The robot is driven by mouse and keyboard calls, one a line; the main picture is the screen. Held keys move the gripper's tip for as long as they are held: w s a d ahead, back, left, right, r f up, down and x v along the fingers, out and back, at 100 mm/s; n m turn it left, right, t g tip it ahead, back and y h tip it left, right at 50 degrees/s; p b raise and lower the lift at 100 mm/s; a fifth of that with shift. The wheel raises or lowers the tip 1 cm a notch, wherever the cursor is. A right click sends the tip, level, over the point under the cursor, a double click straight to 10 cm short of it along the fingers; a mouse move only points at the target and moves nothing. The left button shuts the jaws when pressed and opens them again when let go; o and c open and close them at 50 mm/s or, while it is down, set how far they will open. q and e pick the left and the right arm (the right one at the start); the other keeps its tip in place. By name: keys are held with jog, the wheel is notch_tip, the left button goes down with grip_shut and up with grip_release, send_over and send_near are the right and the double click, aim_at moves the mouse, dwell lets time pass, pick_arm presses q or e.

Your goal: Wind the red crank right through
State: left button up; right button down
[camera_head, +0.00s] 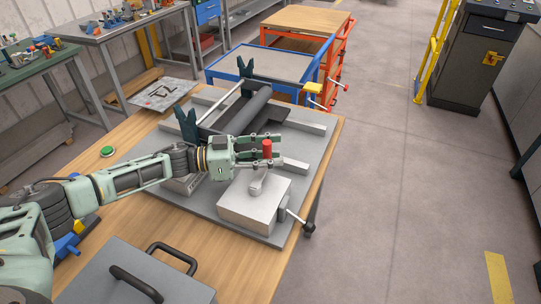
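The red crank grip (267,149) stands upright above a light grey block (254,203) on the bender's base plate. A short pale lever rises from the block just below the grip. My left gripper (268,151) reaches in from the left with its fingers level, around or right beside the red grip. The fingers look spread on the far and near sides of it. Whether they press on it I cannot tell. The fingers hide part of the grip's lower end. My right gripper is not in view.
The bender's dark roller (248,110) lies behind my gripper. A side handle (300,218) sticks out at the block's right. A green button (107,151) sits on the wooden table. A grey lid with black handles (135,283) is in front. Open floor lies to the right.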

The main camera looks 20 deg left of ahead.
pick_arm(q)
notch_tip(320, 180, up, 10)
jog(key=shift+s+f, duration=0.1)
jog(key=shift+f, duration=0.1)
